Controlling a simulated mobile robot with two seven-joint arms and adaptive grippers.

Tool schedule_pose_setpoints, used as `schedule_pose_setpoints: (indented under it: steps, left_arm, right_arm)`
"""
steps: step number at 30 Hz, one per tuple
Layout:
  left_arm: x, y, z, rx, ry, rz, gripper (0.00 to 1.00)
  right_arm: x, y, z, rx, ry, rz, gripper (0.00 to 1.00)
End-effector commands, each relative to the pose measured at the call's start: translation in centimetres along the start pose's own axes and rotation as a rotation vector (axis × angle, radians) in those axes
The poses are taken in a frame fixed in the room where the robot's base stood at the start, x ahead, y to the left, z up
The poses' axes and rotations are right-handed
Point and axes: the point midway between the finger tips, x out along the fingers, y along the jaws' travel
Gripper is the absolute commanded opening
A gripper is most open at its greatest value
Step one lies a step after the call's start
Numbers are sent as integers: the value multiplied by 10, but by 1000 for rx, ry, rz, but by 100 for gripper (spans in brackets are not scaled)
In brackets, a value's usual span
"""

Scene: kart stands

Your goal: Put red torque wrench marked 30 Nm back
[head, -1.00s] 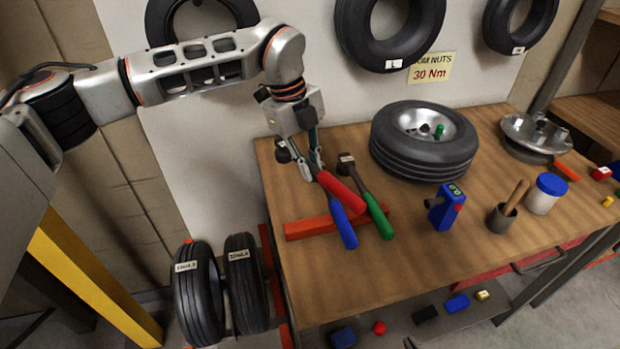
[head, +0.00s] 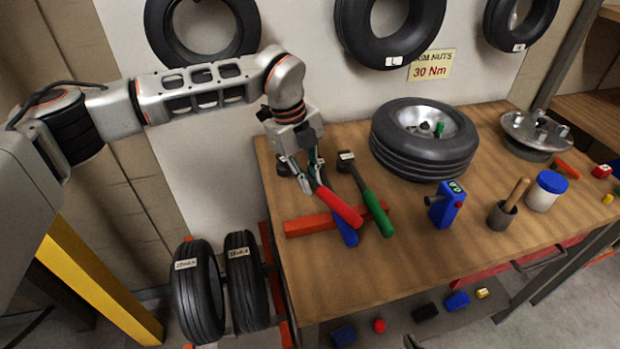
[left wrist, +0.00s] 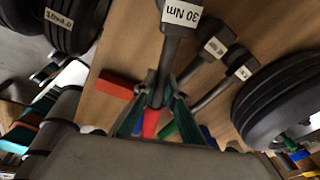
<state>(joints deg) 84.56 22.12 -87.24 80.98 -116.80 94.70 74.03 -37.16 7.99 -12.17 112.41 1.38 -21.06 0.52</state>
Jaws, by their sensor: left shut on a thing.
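The red torque wrench (head: 341,209) is held in my left gripper (head: 311,183), above or near the bench's left end. Its head carries a "30 Nm" label in the left wrist view (left wrist: 181,13), where the gripper fingers (left wrist: 160,98) are closed around its shaft. A blue-handled wrench (head: 346,234) and a green-handled wrench (head: 378,213) lie across a red bar (head: 308,226) on the bench. The red handle partly covers the blue one; I cannot tell whether it touches the bar. My right gripper is not in view.
On the workbench (head: 410,265) stand a wheel (head: 424,140), a blue digital device (head: 446,205), a cup with a wooden handle (head: 504,214) and a blue-lidded jar (head: 545,191). A sign (head: 431,65) reads 30 Nm. Two tyres (head: 199,291) stand left of the bench.

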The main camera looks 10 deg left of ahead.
Motion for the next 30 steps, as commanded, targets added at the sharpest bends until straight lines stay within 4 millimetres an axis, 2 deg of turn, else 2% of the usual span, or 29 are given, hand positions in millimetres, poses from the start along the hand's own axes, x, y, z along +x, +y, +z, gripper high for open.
schedule_pose_setpoints:
  steps: [1,2,3,19,23,30]
  left_arm:
    - [1,0,0,0,0,-1,0]
    - [1,0,0,0,0,0,19]
    - [1,0,0,0,0,0,28]
    - [-4,-1,0,1,-1,-2,28]
    - [-19,-3,-1,1,-3,-5,28]
    - [-68,-2,-1,0,-3,-4,28]
  right_arm:
    - [1,0,1,0,0,0,0]
    - [0,0,0,0,0,0,0]
    - [0,0,0,0,0,0,0]
    - [-1,0,-2,0,1,0,0]
    - [-3,1,-5,0,2,0,0]
    - [1,0,1,0,1,0,0]
